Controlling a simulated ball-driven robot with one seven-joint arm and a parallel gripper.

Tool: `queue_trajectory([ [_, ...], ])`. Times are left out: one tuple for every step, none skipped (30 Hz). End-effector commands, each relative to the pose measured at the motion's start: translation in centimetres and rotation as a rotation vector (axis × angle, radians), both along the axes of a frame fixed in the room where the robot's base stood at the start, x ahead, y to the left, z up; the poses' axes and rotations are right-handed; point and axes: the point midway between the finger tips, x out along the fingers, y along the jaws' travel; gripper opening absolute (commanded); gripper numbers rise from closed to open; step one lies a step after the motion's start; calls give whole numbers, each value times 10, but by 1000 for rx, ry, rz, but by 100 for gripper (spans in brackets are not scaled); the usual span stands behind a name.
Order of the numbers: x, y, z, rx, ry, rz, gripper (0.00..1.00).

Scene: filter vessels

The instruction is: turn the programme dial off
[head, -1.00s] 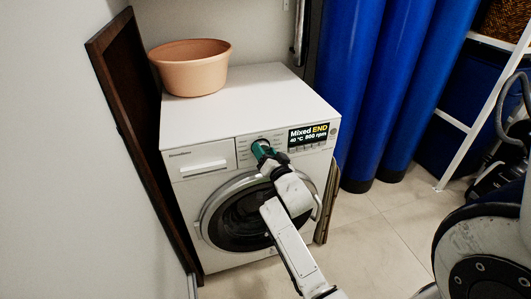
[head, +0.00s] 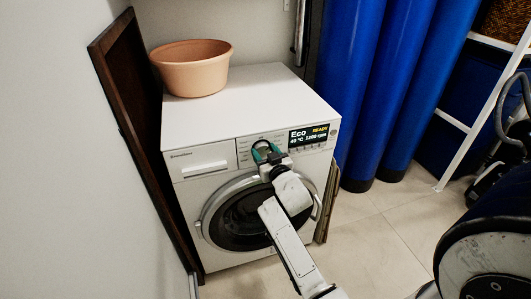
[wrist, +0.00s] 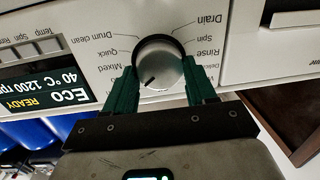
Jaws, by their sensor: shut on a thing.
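The washing machine (head: 245,88) stands against the wall with its control panel facing me. The programme dial (wrist: 160,62) is a round silver knob with a dark ring, and a dark mark on its face points to the lower left of the wrist view. Printed programme names, including Drain, Spin, Rinse, Quick and Mixed, surround it upside down. My gripper (wrist: 160,88) has its green fingers on both sides of the dial, shut on it. The head view shows my gripper (head: 266,153) covering most of the dial. The display (head: 309,136) reads Eco, READY, 40 °C, 1200 rpm.
A terracotta basin (head: 192,75) sits on the machine top. The drawer front (head: 203,168) is left of the dial and the round door (head: 245,215) is below. Blue cylinders (head: 385,90) stand at the right. A dark board (head: 125,95) leans at the left.

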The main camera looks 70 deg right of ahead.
Motion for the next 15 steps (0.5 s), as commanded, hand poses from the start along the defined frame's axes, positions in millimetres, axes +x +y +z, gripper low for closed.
queue_trajectory([
  [1,1,0,-29,34,1,25],
  [1,1,0,-47,56,1,25],
  [1,1,0,-72,85,2,25],
  [1,1,0,-91,107,2,25],
  [1,1,0,-109,129,1,25],
  [1,1,0,-134,157,1,25],
  [2,2,0,-152,179,1,25],
  [2,2,0,-171,201,3,25],
  [2,2,0,-197,229,2,25],
  [2,2,0,-215,251,1,25],
  [2,2,0,-233,273,1,25],
  [2,2,0,-259,302,1,25],
  [3,2,0,-276,324,2,25],
  [3,3,-1,-294,345,2,25],
  [3,3,-1,-318,374,2,25],
])
